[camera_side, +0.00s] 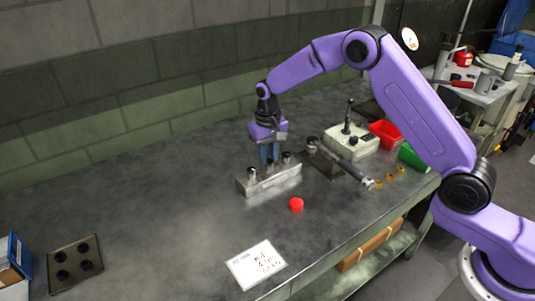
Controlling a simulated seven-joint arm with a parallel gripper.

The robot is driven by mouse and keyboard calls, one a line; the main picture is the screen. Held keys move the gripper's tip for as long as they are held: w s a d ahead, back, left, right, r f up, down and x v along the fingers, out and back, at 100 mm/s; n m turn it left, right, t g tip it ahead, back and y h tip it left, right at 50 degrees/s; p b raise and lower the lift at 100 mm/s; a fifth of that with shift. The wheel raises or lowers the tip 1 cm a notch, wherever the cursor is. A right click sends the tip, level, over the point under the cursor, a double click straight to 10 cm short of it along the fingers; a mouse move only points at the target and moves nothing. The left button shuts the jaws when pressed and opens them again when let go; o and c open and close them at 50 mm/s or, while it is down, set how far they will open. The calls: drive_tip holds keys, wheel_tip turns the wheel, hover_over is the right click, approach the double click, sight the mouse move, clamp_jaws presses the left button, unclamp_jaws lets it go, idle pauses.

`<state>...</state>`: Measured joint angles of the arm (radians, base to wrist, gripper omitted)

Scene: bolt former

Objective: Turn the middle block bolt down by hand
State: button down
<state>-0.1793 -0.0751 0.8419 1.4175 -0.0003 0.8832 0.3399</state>
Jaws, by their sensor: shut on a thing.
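A pale metal block (266,186) stands on the workbench near the middle of the picture. A dark-headed bolt (251,174) stands at its left end and another (286,158) at its right end. My gripper (270,163) points straight down over the middle of the block, its blue fingers shut on the middle bolt. That bolt is mostly hidden between the fingers, so how deep it sits cannot be seen.
A red cap (296,205) lies in front of the block. A paper note (257,265) lies in front.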

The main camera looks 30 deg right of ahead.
sight(270, 160)
drive_tip(key=m, duration=0.4)
drive_tip(key=shift+d+r+m, duration=0.1)
drive_tip(key=shift+r+m, duration=0.05)
drive_tip(key=shift+m, duration=0.15)
drive_tip(key=shift+d+m, duration=0.1)
drive_tip(key=shift+m, duration=1.9)
drive_tip(key=c, duration=0.9)
unclamp_jaws()
wheel_tip(270, 160, up, 17)
drive_tip(key=shift+s+r, duration=0.1)
drive_tip(key=shift+r, duration=0.05)
